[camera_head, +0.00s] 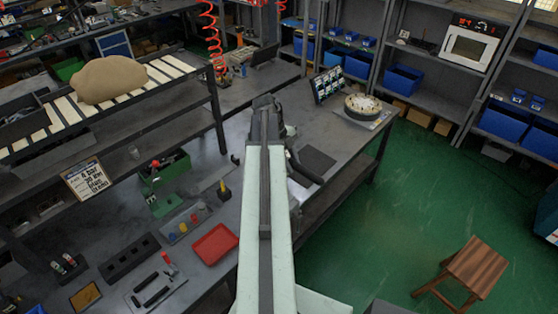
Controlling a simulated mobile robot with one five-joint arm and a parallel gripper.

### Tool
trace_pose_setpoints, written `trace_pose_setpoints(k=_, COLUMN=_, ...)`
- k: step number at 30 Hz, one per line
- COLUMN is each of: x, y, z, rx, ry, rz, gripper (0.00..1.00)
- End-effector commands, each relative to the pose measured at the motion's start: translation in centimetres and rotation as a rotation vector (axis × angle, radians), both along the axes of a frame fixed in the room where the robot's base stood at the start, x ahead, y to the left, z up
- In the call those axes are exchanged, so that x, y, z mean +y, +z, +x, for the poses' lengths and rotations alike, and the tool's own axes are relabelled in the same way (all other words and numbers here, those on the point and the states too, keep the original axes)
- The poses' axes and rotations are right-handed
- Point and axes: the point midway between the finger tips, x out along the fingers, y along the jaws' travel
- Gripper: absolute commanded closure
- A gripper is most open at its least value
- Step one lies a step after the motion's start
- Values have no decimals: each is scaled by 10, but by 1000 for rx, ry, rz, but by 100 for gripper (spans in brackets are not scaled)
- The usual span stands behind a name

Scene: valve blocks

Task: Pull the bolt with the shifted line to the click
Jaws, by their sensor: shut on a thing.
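My pale green arm runs up the middle of the head view to a dark joint at its far end, above the workbench. My gripper's fingers are hidden behind the arm, so I cannot see what is between them. No bolt with a shifted line can be picked out. A small black piece with a yellow top (223,190) stands between the plate and the arm.
A red tray (214,244), a black block with holes (129,258) and a board with black rods (155,291) lie on the near bench. A sign (87,178) stands at left. A wooden stool (466,268) stands on the open green floor at right.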

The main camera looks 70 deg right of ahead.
Motion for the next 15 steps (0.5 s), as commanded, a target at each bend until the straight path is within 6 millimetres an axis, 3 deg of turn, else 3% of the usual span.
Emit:
trace_pose_setpoints(k=9, x=2, y=1, z=4, rx=1, ry=14, rz=-2, gripper=100)
trace_pose_setpoints(k=15, x=2, y=-13, z=5, rx=1, ry=15, rz=-1, gripper=100)
